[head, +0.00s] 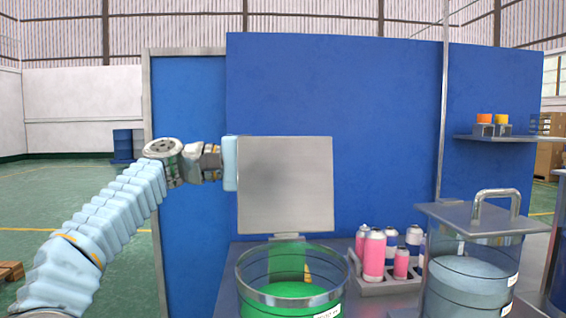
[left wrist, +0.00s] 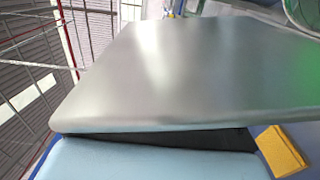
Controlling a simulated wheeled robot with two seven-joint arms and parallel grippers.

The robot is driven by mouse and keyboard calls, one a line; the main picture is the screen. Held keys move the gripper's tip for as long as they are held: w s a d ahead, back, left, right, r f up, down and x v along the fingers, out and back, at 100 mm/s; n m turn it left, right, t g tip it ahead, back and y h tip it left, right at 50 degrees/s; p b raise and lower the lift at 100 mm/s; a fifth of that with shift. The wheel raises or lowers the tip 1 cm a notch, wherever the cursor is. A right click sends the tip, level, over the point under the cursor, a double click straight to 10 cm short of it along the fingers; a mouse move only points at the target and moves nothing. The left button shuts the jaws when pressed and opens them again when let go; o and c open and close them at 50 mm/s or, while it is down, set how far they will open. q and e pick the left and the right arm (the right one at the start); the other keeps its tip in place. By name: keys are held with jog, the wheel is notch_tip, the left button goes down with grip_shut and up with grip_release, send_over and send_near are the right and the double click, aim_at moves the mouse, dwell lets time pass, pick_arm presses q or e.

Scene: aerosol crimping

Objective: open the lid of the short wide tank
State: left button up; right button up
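The short wide tank (head: 292,300) is a clear round vessel with a metal rim and green liquid, at the front centre of the head view. Its mouth is uncovered. A square grey plate, its lid (head: 287,185), stands about upright behind the mouth. My left gripper (head: 230,163) is at the lid's left edge, with a light blue part against or very near it. In the left wrist view the lid (left wrist: 190,70) fills the middle, beside a light blue and black finger. The second finger is hidden, so its grip is unclear. My right gripper is out of view.
A second clear tank (head: 462,285) with a flat handled lid (head: 480,217) stands at the right. Between the tanks, a rack (head: 385,287) holds several pink and white cans. A blue panel (head: 340,80) rises close behind the lid. A small shelf (head: 505,137) is at right.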

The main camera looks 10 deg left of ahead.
pick_arm(q)
jog(key=v, duration=1.3)
jog(key=shift+a, duration=0.35)
jog(key=shift+s, duration=0.1)
